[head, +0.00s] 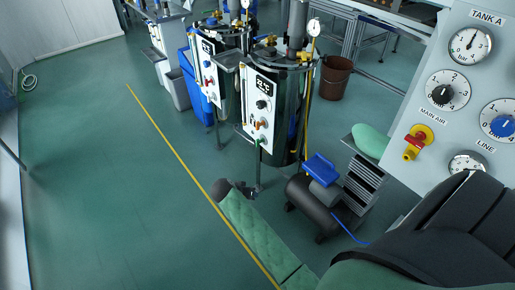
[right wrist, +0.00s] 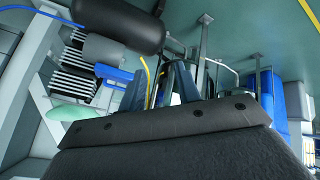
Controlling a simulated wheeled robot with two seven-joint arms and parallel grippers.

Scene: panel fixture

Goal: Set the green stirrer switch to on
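A small green part (head: 259,141), which looks like the green switch, sits low on the white control panel (head: 264,95) of the nearer steel tank. Its setting is too small to read. A dark gripper (head: 225,188) at the end of a green padded arm, seemingly my left, is apart from the tank, over the floor in front of it. Its fingers are too small to judge. My right gripper (right wrist: 160,88) shows two fingers with a gap and nothing between them in the right wrist view. In the head view a dark arm part at bottom right shows no fingertips.
A grey gauge panel (head: 455,110) with a red and yellow valve stands at right. A compressor (head: 320,195) and a green-seated stool (head: 372,141) stand right of the tank. A second tank (head: 215,65) and blue bins stand behind. The floor at left is clear.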

